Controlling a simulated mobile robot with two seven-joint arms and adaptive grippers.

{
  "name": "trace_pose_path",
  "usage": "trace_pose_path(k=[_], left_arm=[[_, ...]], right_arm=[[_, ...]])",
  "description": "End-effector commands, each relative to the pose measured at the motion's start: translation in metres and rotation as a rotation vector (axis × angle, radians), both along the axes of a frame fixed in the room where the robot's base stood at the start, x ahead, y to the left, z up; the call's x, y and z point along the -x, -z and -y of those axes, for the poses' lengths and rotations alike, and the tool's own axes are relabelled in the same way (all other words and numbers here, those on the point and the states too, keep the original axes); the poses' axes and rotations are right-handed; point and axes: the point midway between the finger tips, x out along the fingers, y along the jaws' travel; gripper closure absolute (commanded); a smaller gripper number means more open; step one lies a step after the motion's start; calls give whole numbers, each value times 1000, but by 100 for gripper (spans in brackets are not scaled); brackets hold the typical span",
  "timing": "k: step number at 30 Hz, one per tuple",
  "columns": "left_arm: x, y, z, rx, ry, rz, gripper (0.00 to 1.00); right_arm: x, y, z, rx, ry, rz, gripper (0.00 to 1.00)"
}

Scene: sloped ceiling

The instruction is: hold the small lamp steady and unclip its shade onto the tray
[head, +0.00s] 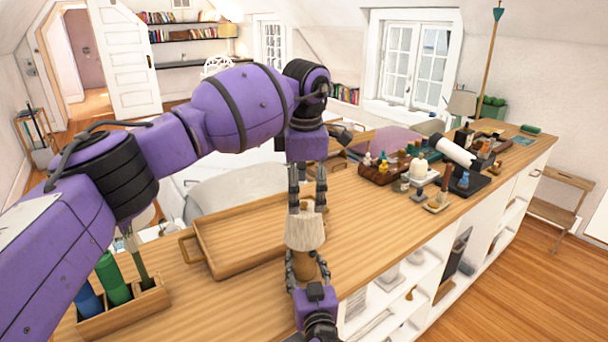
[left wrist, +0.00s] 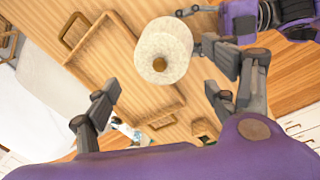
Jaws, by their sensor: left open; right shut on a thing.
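The small lamp (head: 304,232) stands upright near the counter's front edge, with a pale shade over a brown wooden body. My right gripper (head: 307,268) is shut on the lamp's body, below the shade. My left gripper (head: 307,206) is open, pointing down just above the shade, with a finger on either side of its top. In the left wrist view the round shade (left wrist: 160,40) lies ahead of the open fingers (left wrist: 163,92), not between them. The wooden tray (head: 225,247) lies left of the lamp and looks empty; the left fingers partly cover it in the wrist view (left wrist: 84,62).
A wooden holder (head: 125,308) with blue and green cylinders stands at the front left. A dark wooden rack (head: 381,172) with small bottles, a white cup and a white cylindrical device (head: 457,151) crowd the counter's right. Bare counter lies right of the lamp.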

Motion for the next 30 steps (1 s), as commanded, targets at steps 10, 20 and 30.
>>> trace_pose_path(k=[10,20,30], left_arm=[[-8,59,-1,0,0,-2,22],[-10,73,-1,0,1,1,22],[-10,73,-1,0,1,0,46]], right_arm=[[0,-1,0,0,0,2,95],[0,-1,0,0,0,2,95],[0,-2,0,0,0,3,95]])
